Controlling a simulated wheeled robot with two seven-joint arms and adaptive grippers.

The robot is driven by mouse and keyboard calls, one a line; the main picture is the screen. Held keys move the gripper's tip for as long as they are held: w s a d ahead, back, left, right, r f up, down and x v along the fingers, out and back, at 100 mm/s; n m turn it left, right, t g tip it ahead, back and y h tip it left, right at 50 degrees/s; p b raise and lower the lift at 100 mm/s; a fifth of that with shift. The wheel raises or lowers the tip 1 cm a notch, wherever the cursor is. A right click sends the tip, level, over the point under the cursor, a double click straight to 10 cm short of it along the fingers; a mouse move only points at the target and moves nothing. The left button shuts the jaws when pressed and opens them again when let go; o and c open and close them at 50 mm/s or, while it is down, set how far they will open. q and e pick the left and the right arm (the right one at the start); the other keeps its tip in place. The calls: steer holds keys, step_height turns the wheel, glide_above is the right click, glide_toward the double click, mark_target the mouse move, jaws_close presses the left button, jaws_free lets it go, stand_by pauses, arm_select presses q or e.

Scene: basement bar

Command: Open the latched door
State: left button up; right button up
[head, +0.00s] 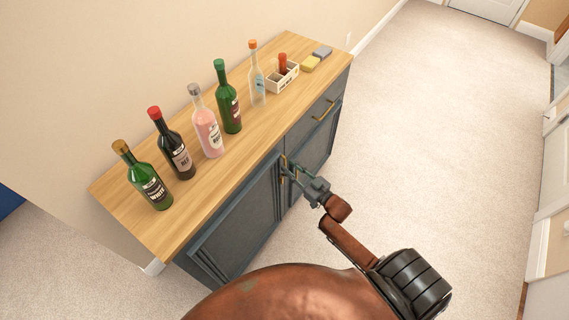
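A dark blue-grey cabinet (202,260) with a wooden top stands against the wall. Its left door (238,225) is panelled and looks shut. A right door (322,143) sits beside it, partly hidden by my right gripper. A small brass handle (283,163) shows at the upper edge where the two doors meet. My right gripper (289,172) is at this handle, with its fingers around or beside it. I cannot tell whether the fingers touch or grip it. My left gripper is not in view.
Several bottles (207,130) stand along the wooden top (243,143), with a small crate (283,79) and sponges (311,63) at its far end. A drawer (304,122) with a brass handle is above the right door. Carpet (430,130) right of the cabinet is clear.

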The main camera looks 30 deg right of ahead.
mark_target(285, 163)
steer(key=shift+w+a, duration=0.2)
steer(key=shift+w, duration=0.65)
steer(key=shift+w+a, duration=0.15)
steer(key=shift+w, duration=0.7)
steer(key=shift+c, duration=0.6)
jaws_close()
